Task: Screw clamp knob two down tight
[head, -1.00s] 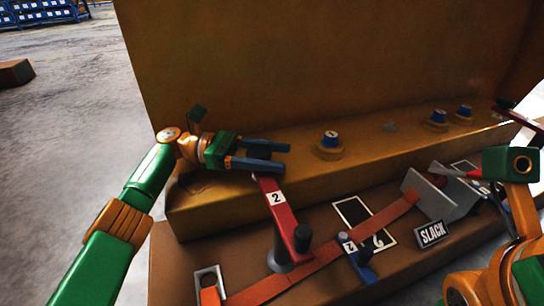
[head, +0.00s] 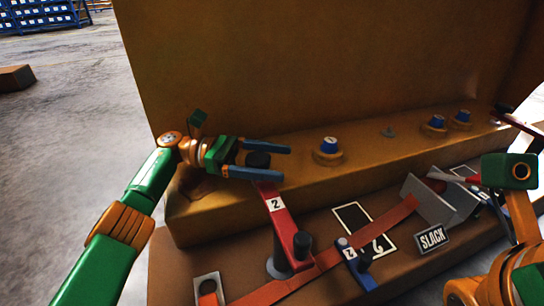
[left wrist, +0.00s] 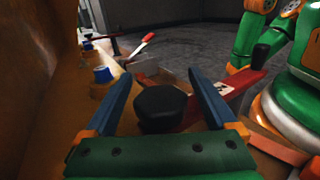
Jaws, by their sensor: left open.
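A black many-sided knob (head: 258,159) sits at the far end of a red clamp arm (head: 275,207) labelled 2. My left gripper (head: 272,162) is open, with one blue finger on each side of this knob. In the left wrist view the knob (left wrist: 162,108) lies between the spread fingers (left wrist: 162,90), with gaps showing on both sides. The fingers do not appear to grip it. What is under the knob is hidden. The near end of the red arm carries a dark upright handle (head: 302,242). My right gripper is not seen; only right arm links show.
A blue knob (head: 328,145) on a yellow base stands right of my left gripper on the ledge. Two more blue knobs are farther right. A tall yellow wall rises behind. An orange strap (head: 345,250), a SLACK sign (head: 432,238) and a grey bracket (head: 440,202) lie in front.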

